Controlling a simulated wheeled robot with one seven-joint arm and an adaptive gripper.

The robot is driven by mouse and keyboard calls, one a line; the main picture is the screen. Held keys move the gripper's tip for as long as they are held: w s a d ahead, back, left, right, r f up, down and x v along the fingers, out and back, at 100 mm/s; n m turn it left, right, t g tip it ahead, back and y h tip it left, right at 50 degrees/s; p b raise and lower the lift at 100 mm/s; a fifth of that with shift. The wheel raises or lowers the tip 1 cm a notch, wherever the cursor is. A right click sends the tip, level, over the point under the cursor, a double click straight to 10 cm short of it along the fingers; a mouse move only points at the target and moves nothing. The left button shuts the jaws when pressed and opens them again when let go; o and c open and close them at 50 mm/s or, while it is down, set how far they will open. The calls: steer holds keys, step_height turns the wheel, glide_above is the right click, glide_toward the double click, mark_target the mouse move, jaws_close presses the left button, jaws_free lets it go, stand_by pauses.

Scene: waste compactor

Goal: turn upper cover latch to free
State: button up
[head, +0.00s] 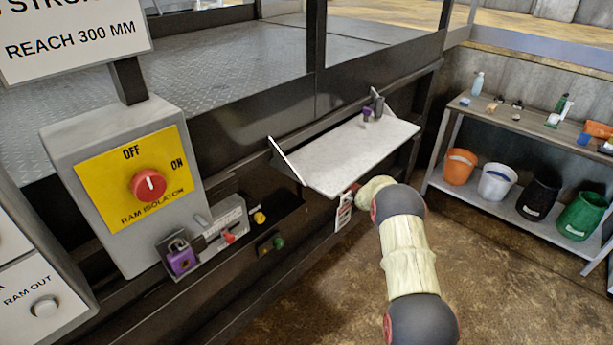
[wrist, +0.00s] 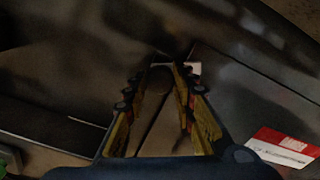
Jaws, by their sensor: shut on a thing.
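In the wrist view my gripper (wrist: 163,72) points into a dark space, its two ribbed yellow-and-black fingers drawn together towards the tips. It is shut on a small dark brown rounded piece (wrist: 160,79), which appears to be the upper cover latch. The picture is too dark to tell the latch's shape or which way it is turned. In the head view my arm reaches in below the right part of the pale fold-down shelf (head: 352,155); the gripper and the latch are hidden there.
The ram isolator box (head: 125,185) stands left. A bench (head: 530,125) with several buckets stands right. Open floor lies in front.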

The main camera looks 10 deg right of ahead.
steer(key=shift+n+b, duration=3.3)
steer(key=shift+n, duration=3.1)
steer(key=o, duration=1.2)
steer(key=shift+c, duration=0.2)
steer(key=v, duration=1.2)
